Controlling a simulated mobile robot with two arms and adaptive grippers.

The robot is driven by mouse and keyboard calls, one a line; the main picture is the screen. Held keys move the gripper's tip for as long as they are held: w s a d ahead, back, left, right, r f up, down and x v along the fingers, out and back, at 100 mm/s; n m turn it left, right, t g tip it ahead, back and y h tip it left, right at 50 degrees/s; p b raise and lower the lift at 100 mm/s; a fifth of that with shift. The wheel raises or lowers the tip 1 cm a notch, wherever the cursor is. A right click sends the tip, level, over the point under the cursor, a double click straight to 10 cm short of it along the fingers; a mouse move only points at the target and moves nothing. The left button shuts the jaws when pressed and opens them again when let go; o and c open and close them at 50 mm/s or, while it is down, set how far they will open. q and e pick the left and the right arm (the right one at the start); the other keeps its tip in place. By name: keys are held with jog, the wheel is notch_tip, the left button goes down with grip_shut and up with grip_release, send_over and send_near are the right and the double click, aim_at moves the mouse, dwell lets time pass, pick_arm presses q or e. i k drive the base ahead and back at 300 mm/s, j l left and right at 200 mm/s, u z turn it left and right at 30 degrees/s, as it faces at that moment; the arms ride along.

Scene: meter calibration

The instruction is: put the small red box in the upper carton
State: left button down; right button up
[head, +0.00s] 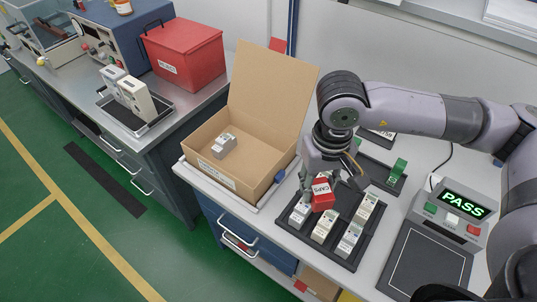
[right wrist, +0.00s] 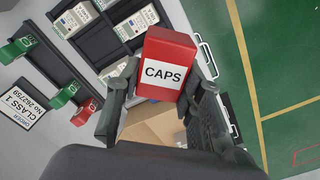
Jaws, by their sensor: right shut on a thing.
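The small red box labelled CAPS (head: 322,195) is held in my right gripper (head: 316,182), above the black tray of meters. In the right wrist view, the red box (right wrist: 168,62) sits between the two dark fingers, its white label facing the camera. The upper carton (head: 212,181) is an open cardboard box on the bench, left of the gripper, with its lid raised at the back. One grey meter (head: 224,145) lies inside it. My left gripper is not in view.
The black tray (head: 327,251) holds several meters. A console showing PASS (head: 462,203) stands at the right. A large red case (head: 184,52) and a small tray with meters (head: 135,117) are on the left bench. Another carton (head: 320,283) shows partly below the bench.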

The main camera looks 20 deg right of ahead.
aim_at(255, 169)
jog(key=i+j+z, duration=0.1)
jog(key=j+z, duration=0.15)
jog(key=z, duration=0.15)
jog(key=i+j+z, duration=0.1)
jog(key=j+z, duration=0.15)
jog(key=z, duration=0.2)
jog(key=i+j+z, duration=0.2)
jog(key=j, duration=1.05)
jog(key=j+z, duration=0.2)
jog(key=j, duration=1)
